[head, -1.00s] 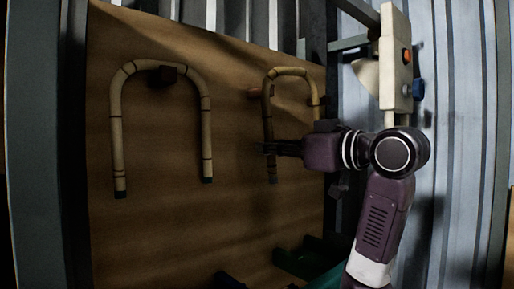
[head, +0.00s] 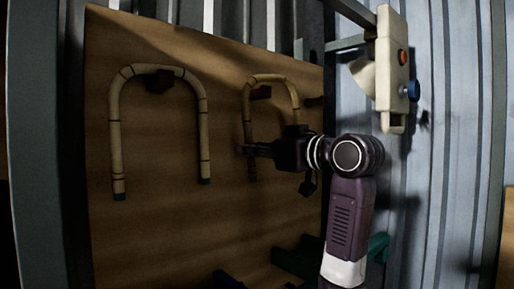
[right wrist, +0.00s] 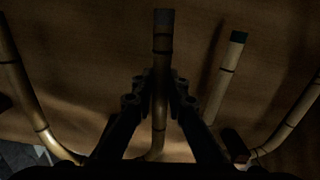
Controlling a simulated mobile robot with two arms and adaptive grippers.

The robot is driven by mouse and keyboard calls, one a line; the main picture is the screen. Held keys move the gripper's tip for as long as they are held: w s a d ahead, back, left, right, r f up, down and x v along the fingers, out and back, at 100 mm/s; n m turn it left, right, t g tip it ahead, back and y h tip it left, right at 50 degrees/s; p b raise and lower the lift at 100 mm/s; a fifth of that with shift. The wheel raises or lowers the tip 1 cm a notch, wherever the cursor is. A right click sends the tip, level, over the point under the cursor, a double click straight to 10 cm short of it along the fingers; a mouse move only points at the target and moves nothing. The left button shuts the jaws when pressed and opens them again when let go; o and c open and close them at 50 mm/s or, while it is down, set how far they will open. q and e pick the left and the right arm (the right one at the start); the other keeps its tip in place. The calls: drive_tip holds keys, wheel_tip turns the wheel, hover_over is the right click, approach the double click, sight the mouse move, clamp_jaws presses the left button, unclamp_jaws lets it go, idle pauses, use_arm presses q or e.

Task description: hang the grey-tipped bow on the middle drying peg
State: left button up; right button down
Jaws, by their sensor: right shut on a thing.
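My right gripper (head: 247,150) is shut on the left leg of a tan rattan bow (head: 270,78), in front of the brown board. The bow is upright, its arch on top. The middle peg (head: 262,92) shows inside the arch, just under its upper left curve; I cannot tell whether they touch. In the right wrist view the held leg (right wrist: 161,60) stands between the fingers and ends in a dark grey tip (right wrist: 164,16). The bow's right leg is partly hidden by my gripper in the head view. My left gripper is not in view.
Another bow (head: 116,130) with dark greenish tips hangs on the left peg (head: 160,80). The right peg (head: 313,101) looks bare. A pale box with red and blue buttons (head: 393,70) is on the right. Green parts lie low by the board (head: 180,235).

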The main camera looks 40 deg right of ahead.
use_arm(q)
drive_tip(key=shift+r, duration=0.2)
use_arm(e)
drive_tip(key=shift+w+a+f, duration=0.1)
drive_tip(key=shift+w+f, duration=0.1)
drive_tip(key=shift+w, duration=0.5)
drive_tip(key=shift+w+f, duration=0.2)
drive_tip(key=shift+w, duration=0.5)
drive_tip(key=shift+w+a+f, duration=0.1)
drive_tip(key=shift+w+f, duration=0.1)
drive_tip(key=shift+w, duration=0.5)
